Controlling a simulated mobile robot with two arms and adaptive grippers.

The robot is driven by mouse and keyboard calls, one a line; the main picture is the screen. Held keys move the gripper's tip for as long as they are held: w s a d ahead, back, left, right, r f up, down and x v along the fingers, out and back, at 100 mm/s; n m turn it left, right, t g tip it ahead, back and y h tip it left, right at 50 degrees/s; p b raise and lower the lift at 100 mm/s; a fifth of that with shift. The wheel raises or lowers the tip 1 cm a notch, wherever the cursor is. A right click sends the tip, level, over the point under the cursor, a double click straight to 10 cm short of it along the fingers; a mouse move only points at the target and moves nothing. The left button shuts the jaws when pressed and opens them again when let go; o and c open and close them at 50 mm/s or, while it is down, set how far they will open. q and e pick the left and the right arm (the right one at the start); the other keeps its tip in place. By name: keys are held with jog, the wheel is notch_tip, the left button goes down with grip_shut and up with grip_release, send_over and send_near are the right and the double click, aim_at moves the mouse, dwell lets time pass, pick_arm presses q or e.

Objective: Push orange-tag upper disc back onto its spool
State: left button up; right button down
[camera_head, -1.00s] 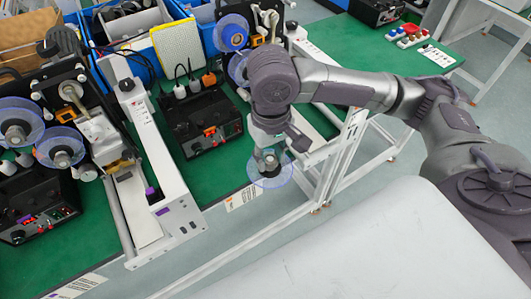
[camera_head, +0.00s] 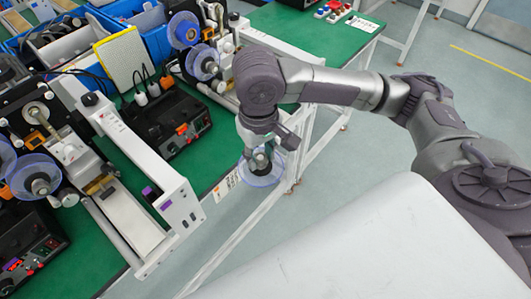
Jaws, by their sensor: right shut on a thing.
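My right gripper (camera_head: 257,150) points down just beyond the table's front edge. It is shut on a clear, bluish disc (camera_head: 262,178), held below the fingers; the fingertips are partly hidden by the wrist. The far machine has an orange tag on its black control box (camera_head: 165,125). My left gripper is not in view.
The near machine, with a purple tag, has clear discs (camera_head: 35,178) and a white rail (camera_head: 130,150) on the green table (camera_head: 85,250). Blue bins (camera_head: 85,65) stand behind. Another green table (camera_head: 300,28) is at the back. The grey floor is open at right.

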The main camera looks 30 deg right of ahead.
jog(key=w+a+r+n+t+y+p, duration=0.1)
jog(key=w+a+r+n+t, duration=0.1)
jog(key=w+a+n+t, duration=0.45)
jog(key=w+a+r+n+t, duration=0.2)
jog(key=w+r+n, duration=0.15)
jog(key=w, duration=0.55)
pick_arm(q)
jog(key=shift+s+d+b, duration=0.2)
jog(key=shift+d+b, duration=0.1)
jog(key=shift+b, duration=0.15)
pick_arm(e)
jog(key=w+d+r+n+t+y, duration=0.1)
jog(key=w+d+t+y, duration=0.1)
jog(key=w+d+t, duration=0.2)
jog(key=w+d+r+n+t+y, duration=0.1)
jog(key=w+d+r+t+y, duration=0.1)
jog(key=w+d, duration=0.4)
jog(key=w+t+y, duration=0.1)
jog(key=w+t, duration=0.1)
jog(key=w, duration=0.3)
jog(key=shift+w+d+r+n, duration=0.15)
jog(key=shift+d+r+n, duration=0.15)
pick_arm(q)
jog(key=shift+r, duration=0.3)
